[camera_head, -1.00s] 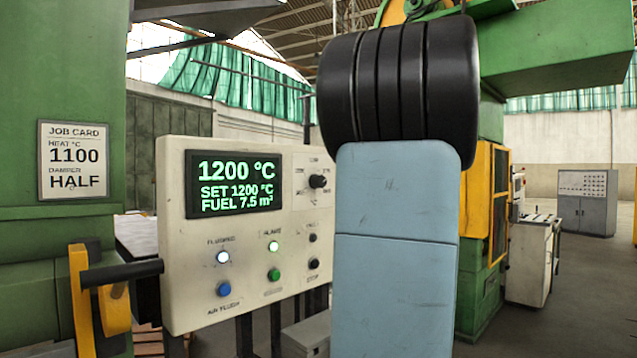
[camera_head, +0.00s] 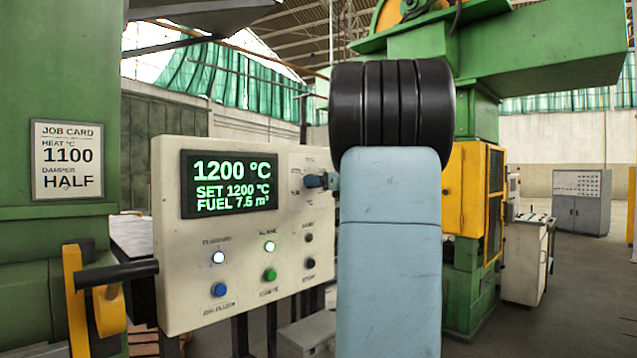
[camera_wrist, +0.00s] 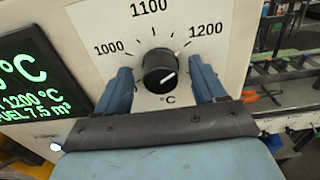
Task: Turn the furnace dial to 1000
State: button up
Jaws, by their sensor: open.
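The furnace dial (camera_wrist: 158,75) is a round black knob with a white mark, on a pale panel face. Its mark points up and right, toward the printed 1200; 1100 stands at the top and 1000 at the upper left. My gripper (camera_wrist: 160,66) is open, with one blue finger on each side of the dial; I cannot tell whether they touch it. In the head view a blue finger (camera_head: 333,181) reaches the dial, which is largely covered. The display (camera_head: 232,184) reads 1200 °C, SET 1200 °C, FUEL 7.5 m³.
The control panel (camera_head: 178,285) also carries lit lamps, a blue button (camera_head: 219,290), a green button (camera_head: 270,275) and small black knobs below the dial. A job card (camera_head: 68,160) at left reads HEAT 1100, DAMPER HALF. A black-handled lever (camera_head: 115,274) sticks out at lower left.

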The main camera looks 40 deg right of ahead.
jog(key=shift+c, duration=0.3)
jog(key=c, duration=0.9)
jog(key=shift+w+a+f, duration=0.1)
jog(key=shift+a, duration=0.3)
jog(key=shift+c, duration=0.2)
jog(key=shift+d, duration=0.3)
jog(key=shift+c, duration=0.2)
jog(key=shift+d+r, duration=0.1)
jog(key=shift+r, duration=0.2)
jog(key=o, duration=1)
jog(key=shift+f, duration=0.15)
jog(key=shift+o, duration=0.2)
